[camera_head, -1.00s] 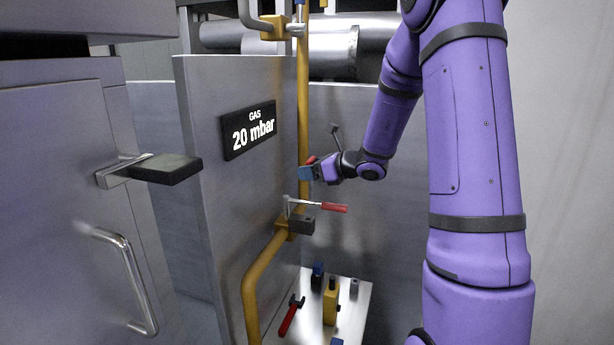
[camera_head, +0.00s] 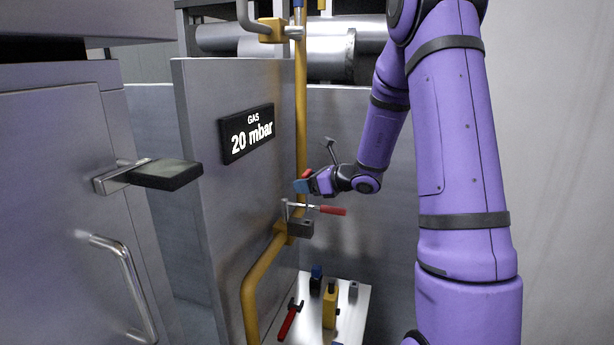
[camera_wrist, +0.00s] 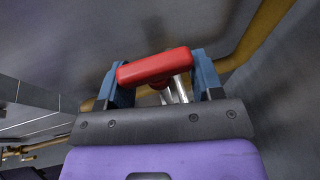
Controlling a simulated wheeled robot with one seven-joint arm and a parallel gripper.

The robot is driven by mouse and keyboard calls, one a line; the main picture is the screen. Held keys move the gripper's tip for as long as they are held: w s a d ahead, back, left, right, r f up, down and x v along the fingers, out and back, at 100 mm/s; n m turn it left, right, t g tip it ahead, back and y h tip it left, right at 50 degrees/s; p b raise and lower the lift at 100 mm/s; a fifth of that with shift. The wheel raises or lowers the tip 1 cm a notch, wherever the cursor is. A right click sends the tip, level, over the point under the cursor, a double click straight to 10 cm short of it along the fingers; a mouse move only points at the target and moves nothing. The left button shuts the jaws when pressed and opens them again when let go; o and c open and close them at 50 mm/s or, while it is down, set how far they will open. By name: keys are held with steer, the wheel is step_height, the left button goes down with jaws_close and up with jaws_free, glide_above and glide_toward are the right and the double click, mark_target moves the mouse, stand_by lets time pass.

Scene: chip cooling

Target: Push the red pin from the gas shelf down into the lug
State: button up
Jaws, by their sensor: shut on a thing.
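My gripper (camera_head: 303,186) has blue fingertips and is shut on the red pin (camera_head: 307,174). In the wrist view the pin's red crossbar (camera_wrist: 155,67) lies between the blue fingers, with a bright steel shank below it. In the head view the gripper is just above the red-handled valve lever (camera_head: 330,210) on the yellow gas pipe. A dark grey block (camera_head: 300,229), apparently the lug, sits at the valve below the gripper. Its hole cannot be made out, and the pin's lower end is too small to tell whether it touches the block.
The gas shelf (camera_head: 353,312) stands low, with a red-handled tool (camera_head: 289,320), a yellow block (camera_head: 330,307) and a blue-topped piece (camera_head: 316,280) on it. The yellow pipe (camera_head: 302,110) runs up the panel beside a "GAS 20 mbar" display (camera_head: 247,134). Open space lies right of the valve.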

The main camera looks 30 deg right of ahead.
mark_target(307, 201)
steer(key=shift+f, duration=1.25)
steer(key=shift+f, duration=1.55)
stand_by(1.0)
steer(key=shift+r, duration=1.2)
steer(key=shift+f, duration=1.35)
stand_by(0.8)
steer(key=o, duration=1)
steer(key=shift+s, duration=0.1)
